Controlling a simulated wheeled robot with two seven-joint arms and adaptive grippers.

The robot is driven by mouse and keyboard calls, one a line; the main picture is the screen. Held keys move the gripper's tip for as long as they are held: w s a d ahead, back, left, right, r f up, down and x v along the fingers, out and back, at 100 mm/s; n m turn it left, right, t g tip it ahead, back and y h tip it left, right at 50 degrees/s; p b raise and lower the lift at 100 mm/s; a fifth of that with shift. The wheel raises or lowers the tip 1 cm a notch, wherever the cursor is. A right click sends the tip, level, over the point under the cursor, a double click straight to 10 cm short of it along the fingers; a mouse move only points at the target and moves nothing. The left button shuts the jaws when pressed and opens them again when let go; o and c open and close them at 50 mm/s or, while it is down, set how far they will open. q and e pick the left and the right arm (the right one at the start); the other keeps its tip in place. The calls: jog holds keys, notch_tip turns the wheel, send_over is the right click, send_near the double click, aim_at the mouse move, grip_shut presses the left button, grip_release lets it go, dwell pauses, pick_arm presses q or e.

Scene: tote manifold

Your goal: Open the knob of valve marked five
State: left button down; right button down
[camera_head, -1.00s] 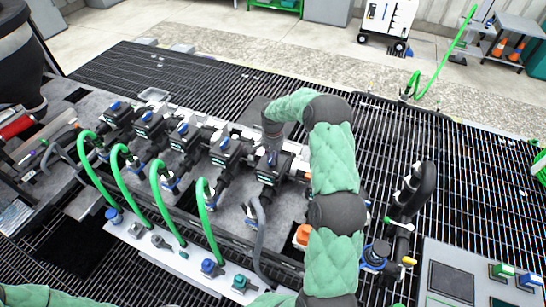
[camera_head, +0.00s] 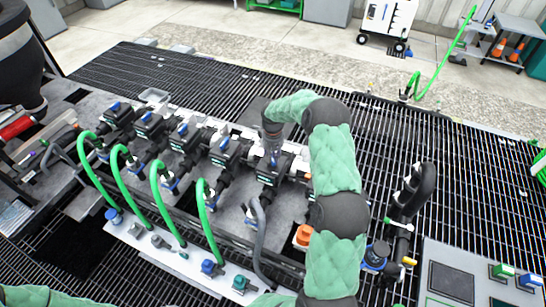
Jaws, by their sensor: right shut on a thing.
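A row of black valves with blue knobs crosses the manifold. The rightmost of the row, fifth from the left, is the valve (camera_head: 268,178) under my right gripper (camera_head: 272,155). My right gripper points down and is shut on this valve's knob, which its fingers mostly hide. The valve's label is too small to read. My left gripper is out of view; only part of my left arm's green sleeve shows at the bottom left.
Green hoses (camera_head: 163,205) arch from several valves to a white rail (camera_head: 150,240) in front; a grey hose (camera_head: 261,230) hangs below the gripped valve. An orange knob (camera_head: 303,235) and black pipe elbow (camera_head: 424,185) stand to the right.

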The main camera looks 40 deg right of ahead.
jog(key=n, duration=0.4)
jog(key=shift+w+n, duration=0.15)
jog(key=shift+n, duration=0.15)
jog(key=shift+w+r+n+p, duration=0.15)
jog(key=shift+n+p, duration=0.15)
jog(key=shift+n, duration=2)
jog(key=c, duration=1.1)
grip_release()
jog(key=shift+o, duration=0.2)
notch_tip(320, 180, up, 12)
